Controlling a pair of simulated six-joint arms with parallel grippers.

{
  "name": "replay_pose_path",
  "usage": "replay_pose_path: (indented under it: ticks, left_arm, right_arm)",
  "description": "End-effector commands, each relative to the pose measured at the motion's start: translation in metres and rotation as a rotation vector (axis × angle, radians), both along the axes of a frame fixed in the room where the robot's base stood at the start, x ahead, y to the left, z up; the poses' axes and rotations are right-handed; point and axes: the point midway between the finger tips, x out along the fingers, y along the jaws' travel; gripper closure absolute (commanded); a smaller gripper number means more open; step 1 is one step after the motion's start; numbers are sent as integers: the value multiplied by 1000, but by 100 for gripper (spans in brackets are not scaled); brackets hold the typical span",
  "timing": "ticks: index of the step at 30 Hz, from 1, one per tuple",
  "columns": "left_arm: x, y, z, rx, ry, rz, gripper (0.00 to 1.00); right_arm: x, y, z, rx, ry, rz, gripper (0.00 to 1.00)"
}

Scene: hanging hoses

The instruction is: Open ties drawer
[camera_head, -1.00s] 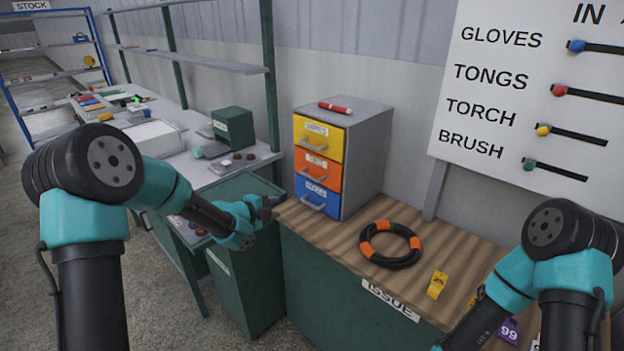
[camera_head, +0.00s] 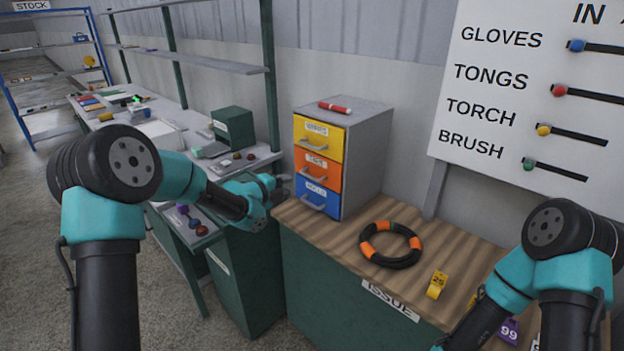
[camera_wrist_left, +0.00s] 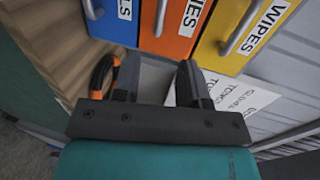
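The drawer unit (camera_head: 362,160) stands at the left end of the wooden counter. Its orange ties drawer (camera_head: 318,170) is the middle one, between a yellow one above and a blue one below, and looks closed. In the left wrist view the orange drawer front (camera_wrist_left: 172,26) and its grey handle (camera_wrist_left: 161,14) show at the top, ahead of the fingers. My left gripper (camera_head: 281,188) is just left of the drawer fronts, at about the lower drawers' height. In the left wrist view its fingers (camera_wrist_left: 158,82) are apart with nothing between them. My right gripper is out of view.
The yellow wipes drawer (camera_head: 318,140) and blue drawer (camera_head: 318,197) also have protruding handles. A red marker-like item (camera_head: 335,108) lies on top of the unit. A black-and-orange hose ring (camera_head: 391,244) and a yellow tag (camera_head: 437,285) lie on the counter to the right.

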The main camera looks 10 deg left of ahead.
Motion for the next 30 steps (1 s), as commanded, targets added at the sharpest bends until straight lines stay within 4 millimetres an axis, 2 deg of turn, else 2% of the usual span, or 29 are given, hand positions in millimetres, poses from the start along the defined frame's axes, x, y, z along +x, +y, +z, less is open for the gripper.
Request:
replay_pose_path:
  ticks: [18,24,30]
  left_arm:
    - [84,-59,-23,0,0,-1,61]
    - [100,-69,-26,0,1,0,61]
    - [103,-71,-27,0,1,0,61]
  right_arm:
    - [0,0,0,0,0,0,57]
    - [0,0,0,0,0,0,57]
    - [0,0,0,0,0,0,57]
